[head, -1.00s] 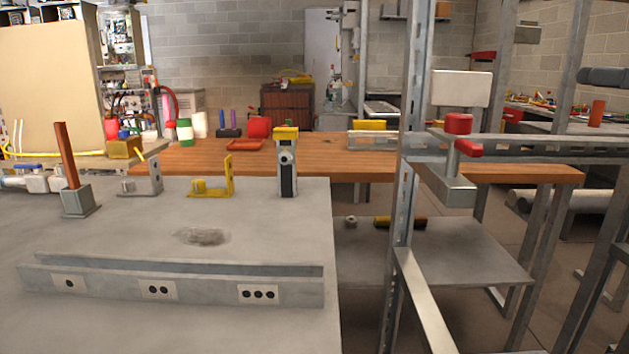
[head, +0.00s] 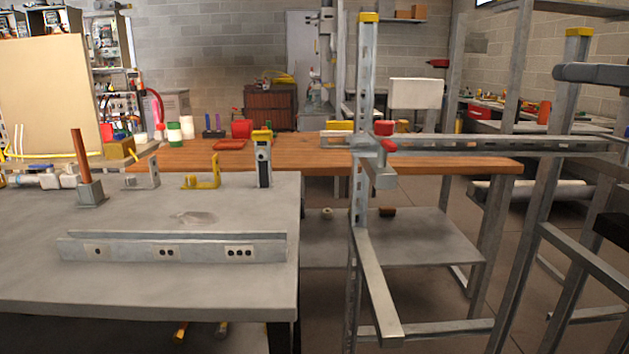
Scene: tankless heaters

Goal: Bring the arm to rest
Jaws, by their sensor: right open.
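My right gripper (head: 612,231) seems to be the dark block cut off by the right edge of the head view, in front of the metal frame. Only a small part of it shows, and I see nothing held in it. It is well apart from the grey workbench and the things on it. My left gripper and left arm are not in view.
A grey workbench (head: 150,287) fills the left, with a socket rail (head: 190,250), a yellow bracket (head: 203,178) and an upright clamp (head: 263,165). A metal frame (head: 372,285) stands at the centre and right. A wooden table (head: 440,165) runs behind.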

